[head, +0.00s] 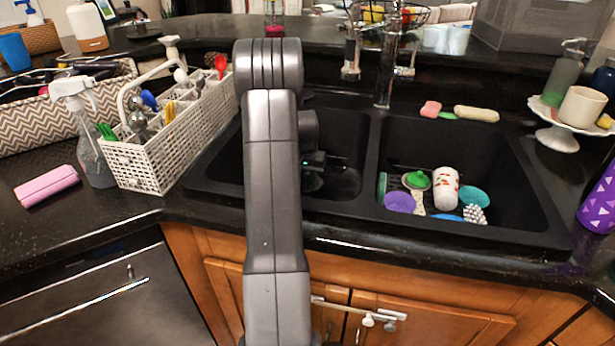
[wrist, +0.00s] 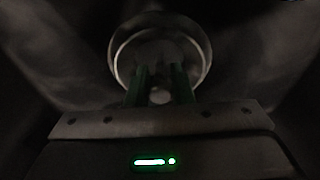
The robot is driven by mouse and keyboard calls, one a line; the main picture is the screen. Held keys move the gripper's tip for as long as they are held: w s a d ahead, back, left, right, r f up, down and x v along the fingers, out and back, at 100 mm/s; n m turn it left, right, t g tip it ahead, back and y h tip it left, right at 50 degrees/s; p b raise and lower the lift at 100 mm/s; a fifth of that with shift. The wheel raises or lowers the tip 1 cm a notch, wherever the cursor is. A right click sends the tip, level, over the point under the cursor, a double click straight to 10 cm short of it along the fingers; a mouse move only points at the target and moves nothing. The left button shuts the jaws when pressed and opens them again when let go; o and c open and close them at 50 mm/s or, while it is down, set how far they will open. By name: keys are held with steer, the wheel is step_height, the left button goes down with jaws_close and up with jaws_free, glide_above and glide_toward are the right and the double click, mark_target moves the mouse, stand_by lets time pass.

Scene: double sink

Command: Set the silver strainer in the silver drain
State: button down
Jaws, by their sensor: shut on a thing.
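My gripper (head: 314,172) is down inside the left basin of the sink, mostly hidden behind my own arm in the head view. In the dark wrist view, the green fingers of my gripper (wrist: 160,75) are close together and shut on the silver strainer (wrist: 160,42), which shows as a round pale metal shape with a bright rim. The silver drain cannot be told apart from the strainer in the wrist view, and my arm hides it in the head view. Whether the strainer touches the drain or sits in it cannot be told.
The right basin (head: 520,190) holds a white patterned cup (head: 445,188), a purple disc (head: 399,202) and other items. A faucet (head: 386,75) stands behind the divider. A white utensil basket (head: 170,150) stands left of the sink. A cake stand (head: 557,135) is at right.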

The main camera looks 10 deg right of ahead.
steer(key=shift+f, duration=0.25)
steer(key=c, duration=1.2)
jaws_free()
steer(key=r, duration=0.4)
steer(key=s+r, duration=0.1)
steer(key=r, duration=0.4)
steer(key=s+a+r+p, duration=0.1)
steer(key=r, duration=0.3)
steer(key=shift+r, duration=0.4)
steer(key=shift+f, duration=0.1)
steer(key=f, duration=0.4)
steer(key=w+f, duration=0.1)
steer(key=f, duration=0.4)
steer(key=w+d+f+b, duration=0.1)
steer(key=f, duration=0.3)
steer(key=shift+f, duration=0.2)
steer(key=shift+r, duration=0.35)
